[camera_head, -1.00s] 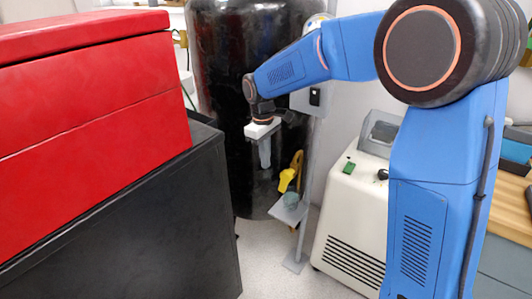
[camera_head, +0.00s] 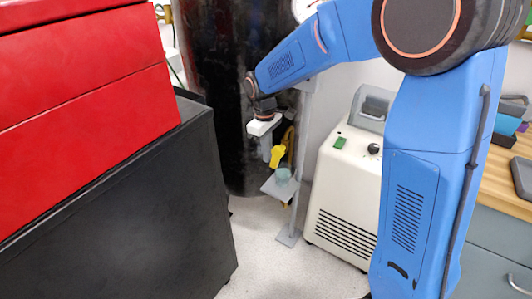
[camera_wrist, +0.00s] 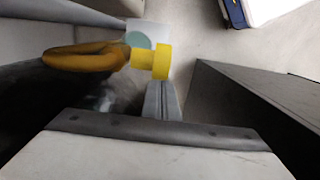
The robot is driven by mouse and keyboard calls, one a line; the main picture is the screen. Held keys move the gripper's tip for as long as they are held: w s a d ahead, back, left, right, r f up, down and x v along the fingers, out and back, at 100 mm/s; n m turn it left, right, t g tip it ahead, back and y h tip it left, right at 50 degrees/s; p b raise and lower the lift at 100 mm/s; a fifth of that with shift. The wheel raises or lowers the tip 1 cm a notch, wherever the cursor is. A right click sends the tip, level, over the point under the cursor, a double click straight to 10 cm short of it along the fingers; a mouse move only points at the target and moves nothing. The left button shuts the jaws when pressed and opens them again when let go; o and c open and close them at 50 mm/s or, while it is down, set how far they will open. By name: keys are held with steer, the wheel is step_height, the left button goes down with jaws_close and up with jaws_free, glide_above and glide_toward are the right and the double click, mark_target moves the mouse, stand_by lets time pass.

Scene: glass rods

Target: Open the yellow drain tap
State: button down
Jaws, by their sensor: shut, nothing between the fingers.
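The yellow drain tap (camera_head: 277,156) sticks out low on the front of the black tank (camera_head: 235,120). In the wrist view its bright yellow end (camera_wrist: 160,62) is just beyond my fingertips, and an orange-yellow curved part (camera_wrist: 85,56) extends to the left. My gripper (camera_head: 266,156) points down close beside the tap, on its left in the head view. In the wrist view my gripper (camera_wrist: 163,90) has its fingers together with nothing between them. The fingertips overlap the tap's lower edge in the picture; I cannot tell whether they touch.
A small grey shelf (camera_head: 270,187) on a thin post holds a greenish cup (camera_head: 283,174) below the tap. A red box (camera_head: 90,70) on a black cabinet (camera_head: 130,210) stands left. A white machine (camera_head: 340,200) stands right of the post. Floor between is clear.

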steer(key=shift+s+d+f+g+h, duration=0.4)
steer(key=shift+s+d+f+h, duration=0.1)
steer(key=shift+h, duration=0.1)
steer(key=shift+r, duration=0.25)
steer(key=shift+w+r, duration=0.15)
steer(key=shift+r, duration=0.9)
step_height(320, 180, up, 15)
steer(key=w+a, duration=0.2)
steer(key=w, duration=0.1)
step_height(320, 180, down, 17)
steer(key=s+d, duration=0.1)
steer(key=s, duration=0.1)
steer(key=shift+s+d, duration=0.15)
